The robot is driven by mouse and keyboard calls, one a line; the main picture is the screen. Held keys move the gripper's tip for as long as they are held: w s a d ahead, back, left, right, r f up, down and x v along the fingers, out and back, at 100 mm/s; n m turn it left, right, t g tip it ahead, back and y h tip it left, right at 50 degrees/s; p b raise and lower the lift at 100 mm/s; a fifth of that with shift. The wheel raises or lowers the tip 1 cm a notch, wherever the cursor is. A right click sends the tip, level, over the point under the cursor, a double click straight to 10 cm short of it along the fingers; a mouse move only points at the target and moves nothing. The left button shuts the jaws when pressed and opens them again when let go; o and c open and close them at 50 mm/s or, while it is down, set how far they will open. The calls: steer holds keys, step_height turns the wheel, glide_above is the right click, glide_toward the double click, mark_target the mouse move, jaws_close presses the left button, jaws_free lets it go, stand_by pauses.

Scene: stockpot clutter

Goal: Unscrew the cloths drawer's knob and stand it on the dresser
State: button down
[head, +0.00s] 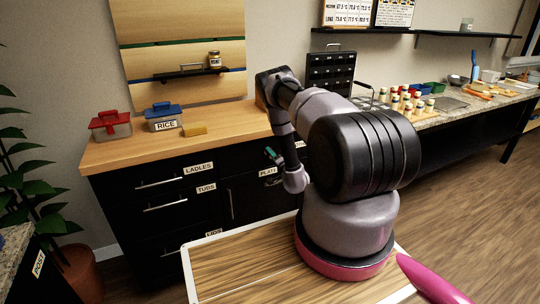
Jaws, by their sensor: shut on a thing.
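The black dresser with a wooden top (112,153) stands at the left and middle. Its drawers carry labels that read LADLES, TUBS and LIDS, with bar handles. I can read no cloths label. My gripper (271,154) is low in front of that part of the dresser, small and partly hidden by my wrist. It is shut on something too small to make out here.
Free wood lies right of the block. A small shelf (190,73) with a jar hangs above. A plant (28,160) stands left.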

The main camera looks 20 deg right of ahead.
steer(key=shift+c, duration=1.5)
jaws_free()
